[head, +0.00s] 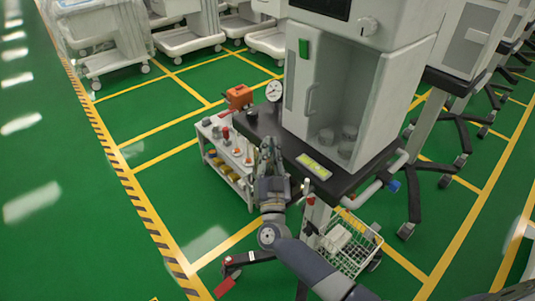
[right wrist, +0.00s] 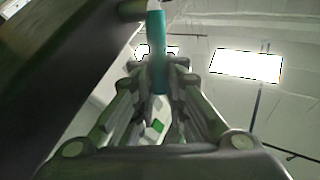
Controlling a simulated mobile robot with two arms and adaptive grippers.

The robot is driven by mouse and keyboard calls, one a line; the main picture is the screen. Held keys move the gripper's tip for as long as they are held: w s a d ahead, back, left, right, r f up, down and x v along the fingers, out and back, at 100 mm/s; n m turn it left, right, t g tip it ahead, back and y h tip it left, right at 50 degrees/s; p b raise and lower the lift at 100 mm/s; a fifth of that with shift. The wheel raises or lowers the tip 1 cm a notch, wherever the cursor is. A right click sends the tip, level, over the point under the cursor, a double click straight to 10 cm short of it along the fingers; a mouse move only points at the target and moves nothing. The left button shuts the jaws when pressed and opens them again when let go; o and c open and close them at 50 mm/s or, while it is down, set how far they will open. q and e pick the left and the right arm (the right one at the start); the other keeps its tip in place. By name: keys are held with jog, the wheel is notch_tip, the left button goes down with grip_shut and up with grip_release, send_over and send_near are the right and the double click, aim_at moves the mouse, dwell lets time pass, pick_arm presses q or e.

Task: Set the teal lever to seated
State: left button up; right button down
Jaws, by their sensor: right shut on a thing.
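The teal lever (right wrist: 157,40) shows in the right wrist view as an upright bar at the top centre. Its lower end goes between the fingertips of my right gripper (right wrist: 160,78), which is shut on it. A rounded pale end piece caps the bar's upper end. In the head view my right gripper (head: 267,155) is at the left front edge of the black cart top, and the lever is too small or hidden there to make out. My left gripper is not in view.
The white anaesthesia cart (head: 400,65) stands right of the gripper on a black worktop (head: 330,178). A low white shelf (head: 228,165) with small items and an orange box (head: 239,97) are to the left. A wire basket (head: 350,245) hangs below. Green floor is clear at left.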

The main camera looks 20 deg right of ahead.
jog(key=shift+s+f, duration=0.1)
jog(key=shift+f, duration=0.15)
jog(key=c, duration=1.8)
grip_release()
jog(key=shift+o, duration=1)
jog(key=shift+r, duration=0.15)
jog(key=v, duration=1.2)
